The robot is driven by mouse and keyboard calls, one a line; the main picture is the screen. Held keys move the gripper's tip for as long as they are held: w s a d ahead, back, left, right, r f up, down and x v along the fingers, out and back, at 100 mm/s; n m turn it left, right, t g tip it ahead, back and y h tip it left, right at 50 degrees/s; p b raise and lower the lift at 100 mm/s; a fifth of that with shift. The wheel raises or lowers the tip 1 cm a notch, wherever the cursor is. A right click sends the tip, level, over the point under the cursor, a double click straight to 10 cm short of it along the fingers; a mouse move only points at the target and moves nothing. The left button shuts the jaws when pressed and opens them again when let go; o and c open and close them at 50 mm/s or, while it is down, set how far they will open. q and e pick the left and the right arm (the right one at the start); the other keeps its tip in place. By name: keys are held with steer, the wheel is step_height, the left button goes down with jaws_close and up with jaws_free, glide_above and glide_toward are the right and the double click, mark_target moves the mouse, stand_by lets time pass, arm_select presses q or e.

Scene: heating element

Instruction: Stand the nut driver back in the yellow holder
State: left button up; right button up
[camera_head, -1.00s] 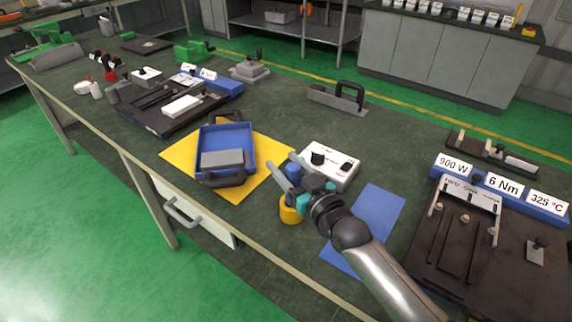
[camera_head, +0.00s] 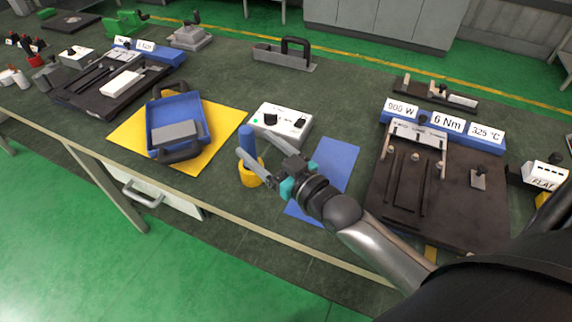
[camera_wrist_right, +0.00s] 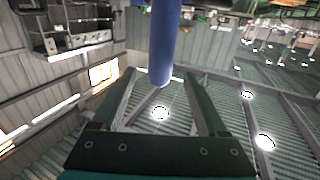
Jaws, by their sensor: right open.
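The nut driver's blue handle (camera_head: 247,143) stands upright in the yellow holder (camera_head: 251,177) near the table's front edge. The holder hides the tool's lower part. My right gripper (camera_head: 251,147) is open, with its fingers at the handle and the handle rising above them. In the right wrist view, the blue handle (camera_wrist_right: 165,40) comes down from the top between the two open fingers (camera_wrist_right: 162,85). I cannot tell whether either finger touches it. My left gripper is out of view.
A white control box (camera_head: 281,122) stands just behind the holder. A blue mat (camera_head: 335,165) lies to the right, and a blue tray (camera_head: 178,106) sits on a yellow mat (camera_head: 125,128) to the left. A dark heating plate (camera_head: 465,205) lies further right.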

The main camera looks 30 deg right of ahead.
steer(key=v, duration=0.8)
stand_by(0.5)
